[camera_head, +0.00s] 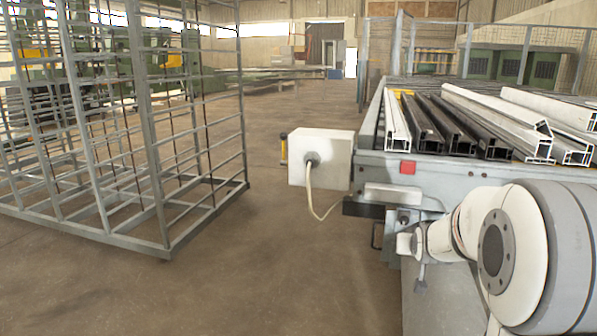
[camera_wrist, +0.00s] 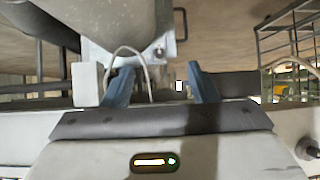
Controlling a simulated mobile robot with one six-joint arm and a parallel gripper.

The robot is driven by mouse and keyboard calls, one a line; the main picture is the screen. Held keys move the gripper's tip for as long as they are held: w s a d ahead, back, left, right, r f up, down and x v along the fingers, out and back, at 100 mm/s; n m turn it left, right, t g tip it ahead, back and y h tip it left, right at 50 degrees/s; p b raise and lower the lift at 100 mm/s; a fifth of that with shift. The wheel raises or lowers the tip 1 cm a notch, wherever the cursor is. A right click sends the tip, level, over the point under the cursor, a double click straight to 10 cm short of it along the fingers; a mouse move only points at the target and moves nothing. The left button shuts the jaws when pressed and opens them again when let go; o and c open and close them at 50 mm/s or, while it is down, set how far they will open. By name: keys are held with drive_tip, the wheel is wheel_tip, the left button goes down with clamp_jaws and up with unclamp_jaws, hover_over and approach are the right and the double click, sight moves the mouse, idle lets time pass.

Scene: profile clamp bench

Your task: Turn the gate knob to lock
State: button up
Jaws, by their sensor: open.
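I cannot make out a gate knob for certain in either view. A white box (camera_head: 322,172) with a dark round fitting and a pale cable hangs at the left end of the bench (camera_head: 462,181). A small yellow and black part (camera_head: 283,149) is at the box's left side. In the wrist view, my gripper (camera_wrist: 161,88) has its two blue fingers wide apart, with nothing held between them. A grey bracket with a bolt (camera_wrist: 160,52) shows beyond the fingers. In the head view my arm reaches along the bench's front, and the fingers are not clear.
White and black profiles (camera_head: 430,125) lie on the bench top. The floor between rack and bench is clear.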

drive_tip(key=s+a+r+n+g+y+p, duration=0.1)
drive_tip(key=s+a+r+p, duration=0.3)
drive_tip(key=s, duration=0.6)
drive_tip(key=s+a+r+n+g+p, duration=0.1)
drive_tip(key=s+a+r+g+p, duration=0.3)
drive_tip(key=s+r+p, duration=0.5)
drive_tip(key=s+a+r+g+y+p, duration=0.1)
drive_tip(key=s+a+r+p, duration=0.5)
drive_tip(key=s, duration=0.7)
drive_tip(key=shift+r+n+g+y+p, duration=0.3)
drive_tip(key=shift+n+g+p, duration=0.1)
drive_tip(key=shift+g+p, duration=0.5)
drive_tip(key=shift+c, duration=0.5)
